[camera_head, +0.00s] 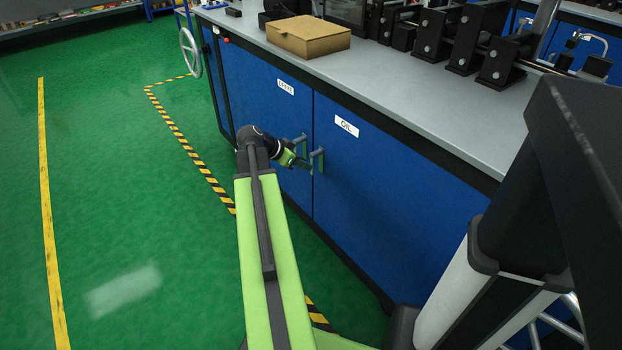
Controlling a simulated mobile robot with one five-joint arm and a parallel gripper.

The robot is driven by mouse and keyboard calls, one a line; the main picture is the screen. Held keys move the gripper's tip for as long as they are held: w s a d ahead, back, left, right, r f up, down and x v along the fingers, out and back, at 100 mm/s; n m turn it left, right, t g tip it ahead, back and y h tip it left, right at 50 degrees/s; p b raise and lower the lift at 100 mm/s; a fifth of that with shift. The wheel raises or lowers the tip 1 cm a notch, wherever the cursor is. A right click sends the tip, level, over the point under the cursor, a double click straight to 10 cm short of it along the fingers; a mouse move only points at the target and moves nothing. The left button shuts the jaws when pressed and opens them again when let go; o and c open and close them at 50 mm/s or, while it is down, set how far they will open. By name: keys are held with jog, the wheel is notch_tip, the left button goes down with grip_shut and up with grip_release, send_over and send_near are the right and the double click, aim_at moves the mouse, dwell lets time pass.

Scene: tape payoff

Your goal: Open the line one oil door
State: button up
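The blue oil door (390,190) is on the front of a workbench cabinet, with a white OIL label (346,126). It looks closed, flush with the door to its left. Its upright grey handle (320,160) is near its left edge. My arm reaches forward from the bottom of the picture, and my gripper (303,163) is at the two door handles, its tip close to the oil handle. The fingers are small and dark, so I cannot tell whether they are open or touch the handle.
The neighbouring blue door (262,100), labelled DRIVE, has its own handle (301,139) beside the gripper. A cardboard box (308,37) and black machine parts stand on the grey worktop (400,85). A handwheel (190,52) is at the bench's far end. Green floor (120,180) at left is clear.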

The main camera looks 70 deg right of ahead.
aim_at(311, 174)
jog(key=b+x, duration=0.3)
jog(key=x, duration=0.3)
jog(key=shift+d+f, duration=0.15)
jog(key=shift+f, duration=0.1)
grip_shut()
jog(key=shift+w, duration=0.1)
dwell(0.9)
